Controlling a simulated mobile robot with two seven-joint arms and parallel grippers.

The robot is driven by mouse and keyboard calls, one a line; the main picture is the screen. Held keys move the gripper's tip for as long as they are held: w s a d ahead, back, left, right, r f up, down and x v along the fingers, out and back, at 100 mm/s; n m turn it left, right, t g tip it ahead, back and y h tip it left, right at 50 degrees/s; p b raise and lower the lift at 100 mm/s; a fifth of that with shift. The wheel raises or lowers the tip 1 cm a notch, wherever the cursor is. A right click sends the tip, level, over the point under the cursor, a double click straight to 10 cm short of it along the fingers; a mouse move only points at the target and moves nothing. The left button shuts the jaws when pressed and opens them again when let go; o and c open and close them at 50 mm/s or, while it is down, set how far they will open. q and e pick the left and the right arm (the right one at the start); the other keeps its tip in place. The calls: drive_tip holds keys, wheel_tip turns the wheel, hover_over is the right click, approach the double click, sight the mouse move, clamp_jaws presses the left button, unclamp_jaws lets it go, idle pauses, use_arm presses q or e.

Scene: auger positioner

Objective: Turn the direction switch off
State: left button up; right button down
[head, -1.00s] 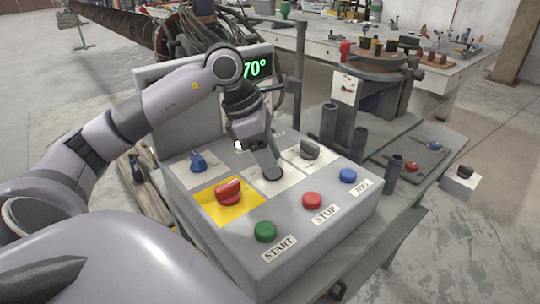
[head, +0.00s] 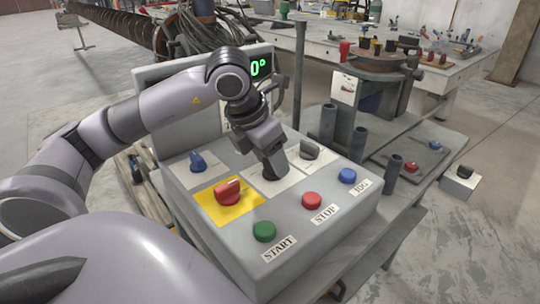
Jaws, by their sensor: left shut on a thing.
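The grey control box (head: 300,228) stands in front of me. My left gripper (head: 274,174) points down onto the white plate in the middle of its top. It is shut on a dark switch knob there, which I take as the direction switch. The gripper hides nearly all of this knob, and I cannot read its label or its exact turn. The display (head: 258,67) behind is partly hidden by my arm and shows a green 0° at its visible end. My right gripper is not in view.
Nearby on the box are a blue knob (head: 198,162), a red knob (head: 228,191) on yellow, a black knob (head: 310,150), and the START (head: 264,231), STOP (head: 312,200) and JOG (head: 347,176) buttons. A thin post (head: 300,80) rises behind the box.

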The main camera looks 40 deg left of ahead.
sight(261, 181)
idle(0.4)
use_arm(q)
drive_tip(key=o, duration=1)
drive_tip(key=shift+o, duration=0.2)
drive_tip(key=shift+r, duration=0.15)
drive_tip(key=p+v, duration=0.1)
drive_tip(key=v, duration=0.6)
drive_tip(key=shift+s+d, duration=0.1)
drive_tip(key=shift+s, duration=0.05)
